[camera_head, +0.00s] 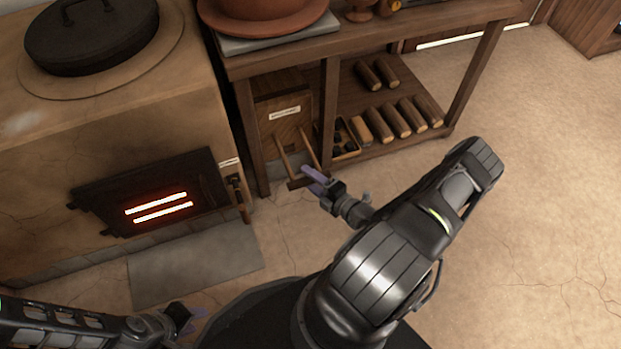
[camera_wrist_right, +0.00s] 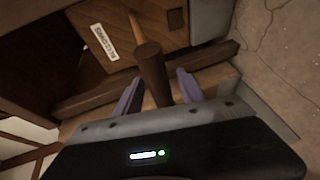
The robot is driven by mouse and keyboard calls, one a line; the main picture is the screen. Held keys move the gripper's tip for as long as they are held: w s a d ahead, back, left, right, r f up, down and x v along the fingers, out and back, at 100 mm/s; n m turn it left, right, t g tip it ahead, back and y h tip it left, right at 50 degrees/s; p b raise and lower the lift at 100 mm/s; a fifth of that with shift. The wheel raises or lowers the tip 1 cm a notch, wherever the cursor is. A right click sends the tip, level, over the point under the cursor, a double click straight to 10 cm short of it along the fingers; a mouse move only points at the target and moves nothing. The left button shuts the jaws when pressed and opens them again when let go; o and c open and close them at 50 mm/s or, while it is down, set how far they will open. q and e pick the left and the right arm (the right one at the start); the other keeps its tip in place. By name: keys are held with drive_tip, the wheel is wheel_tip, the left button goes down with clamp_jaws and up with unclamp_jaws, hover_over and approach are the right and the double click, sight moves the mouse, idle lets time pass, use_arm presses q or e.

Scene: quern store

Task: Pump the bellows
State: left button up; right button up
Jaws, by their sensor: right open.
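The bellows (camera_head: 277,97) is a wooden box with a white label, standing under the table beside the stove. Two light rods run out from it to a dark wooden crossbar handle (camera_head: 295,184) near the floor. In the right wrist view the labelled bellows board (camera_wrist_right: 165,22) is at the top, and the dark handle (camera_wrist_right: 151,65) comes down between my fingers. My right gripper (camera_head: 313,180) is open at the handle; its purple fingers (camera_wrist_right: 158,92) stand either side of the bar with gaps showing. My left gripper (camera_head: 193,319) is low at the left, dim and partly hidden, away from the bellows.
The stove (camera_head: 60,160) has a glowing firebox door (camera_head: 155,195) left of the bellows, with a grey slab (camera_head: 190,268) before it. The table's lower shelf holds several logs (camera_head: 395,120) and a small box (camera_head: 345,145) of dark lumps. The floor at right is clear.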

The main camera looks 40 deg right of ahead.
use_arm(q)
drive_tip(key=shift+s+d+r+p, duration=0.1)
drive_tip(key=shift+r+p, duration=0.35)
drive_tip(key=shift+s+d+r+p, duration=0.1)
drive_tip(key=shift+r+p, duration=0.35)
use_arm(e)
drive_tip(key=s+r, duration=0.1)
drive_tip(key=s, duration=0.6)
drive_tip(key=shift+s+d+r, duration=0.2)
drive_tip(key=shift+s+d, duration=0.05)
drive_tip(key=shift+s, duration=0.1)
use_arm(q)
drive_tip(key=shift+f, duration=0.1)
